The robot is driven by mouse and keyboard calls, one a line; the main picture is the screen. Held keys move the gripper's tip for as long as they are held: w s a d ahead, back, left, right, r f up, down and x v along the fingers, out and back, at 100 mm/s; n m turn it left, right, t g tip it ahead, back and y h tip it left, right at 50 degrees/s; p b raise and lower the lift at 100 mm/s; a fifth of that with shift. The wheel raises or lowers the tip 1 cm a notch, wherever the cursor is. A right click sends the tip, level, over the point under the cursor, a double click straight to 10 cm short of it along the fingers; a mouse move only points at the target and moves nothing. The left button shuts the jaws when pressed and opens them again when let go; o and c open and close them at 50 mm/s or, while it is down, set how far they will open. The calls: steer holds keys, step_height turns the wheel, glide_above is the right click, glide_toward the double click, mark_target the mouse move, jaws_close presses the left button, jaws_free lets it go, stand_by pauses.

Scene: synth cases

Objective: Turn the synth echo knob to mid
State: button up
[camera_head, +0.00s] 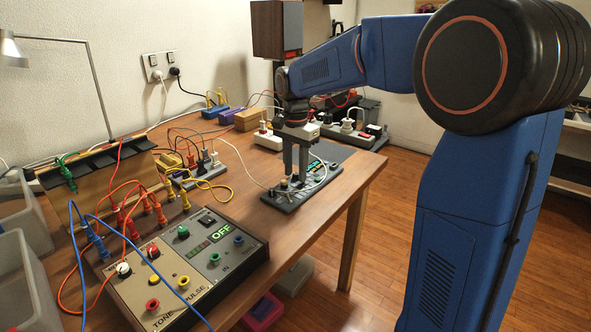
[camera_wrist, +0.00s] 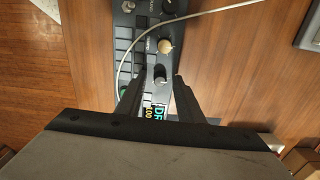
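The synth (camera_head: 313,188) is a dark slim panel near the table's right edge. In the wrist view the synth (camera_wrist: 124,20) runs up the picture, with a dark knob (camera_wrist: 160,76) and a cream-capped knob (camera_wrist: 165,46). I cannot read which one is the echo knob. My gripper (camera_head: 295,177) points down over the synth. In the wrist view my gripper (camera_wrist: 158,80) is open, its fingertips on either side of the dark knob, with visible gaps. Whether they are down at knob height is unclear. A lit display, partly hidden, shows between the fingers.
A pale cable (camera_wrist: 121,62) crosses the synth. A tone-pulse box (camera_head: 183,262) with coloured knobs stands at the front left. A patch panel with coloured cables (camera_head: 108,190) is behind it. A power strip (camera_head: 347,132) lies beyond the synth. Bare table (camera_head: 262,212) lies left of the synth.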

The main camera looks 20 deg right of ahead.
mark_target(296, 174)
step_height(296, 174, up, 17)
steer(key=shift+r, duration=0.2)
stand_by(0.6)
steer(key=s+d+f+n+t, duration=0.1)
steer(key=s+d+f+n, duration=0.1)
steer(key=s+f, duration=0.4)
steer(key=s+d+f+n+t, duration=0.2)
steer(key=s+f+n, duration=0.3)
steer(key=s, duration=1.1)
steer(key=s+d+f+n+t, duration=0.1)
steer(key=s+d+f+n, duration=0.2)
steer(key=s+f, duration=0.6)
steer(key=shift+s+f+n+t, duration=0.25)
steer(key=shift+s+n+t, duration=0.25)
steer(key=shift+s, duration=0.75)
